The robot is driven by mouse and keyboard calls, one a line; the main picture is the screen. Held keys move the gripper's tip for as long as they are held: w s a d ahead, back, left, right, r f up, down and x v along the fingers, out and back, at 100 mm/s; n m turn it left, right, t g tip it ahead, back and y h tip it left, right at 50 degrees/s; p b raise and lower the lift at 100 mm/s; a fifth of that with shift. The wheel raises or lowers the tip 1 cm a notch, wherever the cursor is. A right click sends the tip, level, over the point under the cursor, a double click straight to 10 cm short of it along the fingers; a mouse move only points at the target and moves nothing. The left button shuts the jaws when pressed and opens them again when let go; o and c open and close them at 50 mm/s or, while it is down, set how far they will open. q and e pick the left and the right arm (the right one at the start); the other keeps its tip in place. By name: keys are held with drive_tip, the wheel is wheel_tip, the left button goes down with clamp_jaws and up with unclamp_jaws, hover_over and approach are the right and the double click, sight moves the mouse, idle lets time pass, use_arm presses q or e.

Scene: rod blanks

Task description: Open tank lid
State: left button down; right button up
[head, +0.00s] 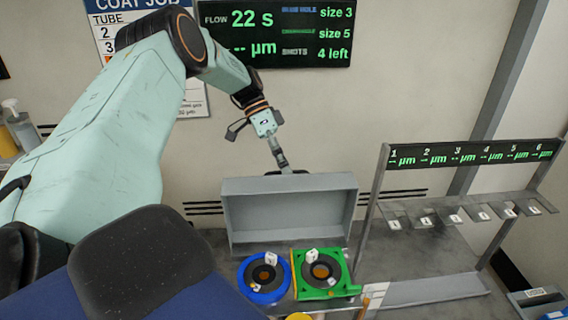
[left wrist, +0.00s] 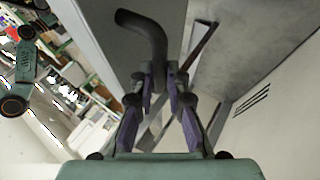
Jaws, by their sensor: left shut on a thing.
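The tank lid (head: 290,186) is a grey, shallow box-like cover. In the head view it appears to stand raised, with its hollow side facing me, behind the blue and green fixtures. My left gripper (head: 283,165) is at its top edge, reaching down from above and behind. In the left wrist view the left gripper (left wrist: 160,80) is shut on a dark curved handle (left wrist: 146,24), with a finger on each side. The grey lid surface (left wrist: 110,35) lies beside the handle there. My right gripper is not in view.
A blue round fixture (head: 264,295) and a green square fixture (head: 342,288) sit in front of the lid. A rack (head: 383,185) with numbered hanging tags stands to the right. A dark display (head: 330,55) hangs on the wall behind. A grey bin (head: 535,297) is at the lower right.

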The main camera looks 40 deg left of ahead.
use_arm(q)
drive_tip(key=shift+s+f, duration=0.2)
drive_tip(key=shift+f, duration=0.25)
drive_tip(key=shift+s+d+r, duration=0.1)
drive_tip(key=c, duration=1.3)
unclamp_jaws()
drive_tip(key=shift+w, duration=0.25)
drive_tip(key=shift+c, duration=0.2)
drive_tip(key=shift+r, duration=0.1)
drive_tip(key=v, duration=0.7)
drive_tip(key=shift+a+r, duration=0.15)
drive_tip(key=shift+a, duration=0.1)
